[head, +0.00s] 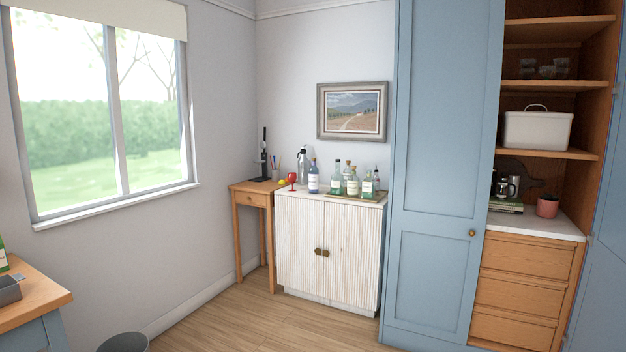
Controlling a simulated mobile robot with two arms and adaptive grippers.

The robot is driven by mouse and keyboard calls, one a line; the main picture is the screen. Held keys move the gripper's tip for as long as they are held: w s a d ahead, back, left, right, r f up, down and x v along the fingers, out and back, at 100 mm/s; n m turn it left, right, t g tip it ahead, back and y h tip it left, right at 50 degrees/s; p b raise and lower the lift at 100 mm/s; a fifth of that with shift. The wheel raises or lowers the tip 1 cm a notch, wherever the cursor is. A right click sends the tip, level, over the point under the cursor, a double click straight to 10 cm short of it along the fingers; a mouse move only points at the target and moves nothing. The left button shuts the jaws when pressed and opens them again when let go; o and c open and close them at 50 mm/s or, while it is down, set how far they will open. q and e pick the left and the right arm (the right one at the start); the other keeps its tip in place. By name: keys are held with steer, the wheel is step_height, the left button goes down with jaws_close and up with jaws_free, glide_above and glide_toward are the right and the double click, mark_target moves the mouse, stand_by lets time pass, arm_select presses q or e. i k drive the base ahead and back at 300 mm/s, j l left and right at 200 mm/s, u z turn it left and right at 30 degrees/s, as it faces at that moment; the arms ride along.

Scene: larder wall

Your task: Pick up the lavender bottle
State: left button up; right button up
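Several bottles stand on top of a white ribbed cabinet (300,245) against the back wall. A bottle with a bluish-lavender tint and a pale label (313,180) stands upright left of the middle of the cabinet top; it looks most like the lavender bottle, but it is small and far off. To its right, clear and greenish bottles (353,184) stand close together on a tray (344,195). Another dark purplish bottle (376,176) is partly hidden behind them. Neither of my grippers is in view.
A wooden side table (252,200) adjoins the cabinet. A tall blue cupboard (440,170) stands right. Wooden floor (240,325) in front is clear; a dark round object (122,343) is lower left.

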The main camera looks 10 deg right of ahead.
mark_target(314, 170)
steer(key=i+u, duration=0.1)
steer(key=i, duration=3.25)
steer(key=i+j+z, duration=0.1)
steer(key=i, duration=0.9)
steer(key=i+j, duration=0.1)
steer(key=i, duration=0.9)
steer(key=l+z, duration=0.05)
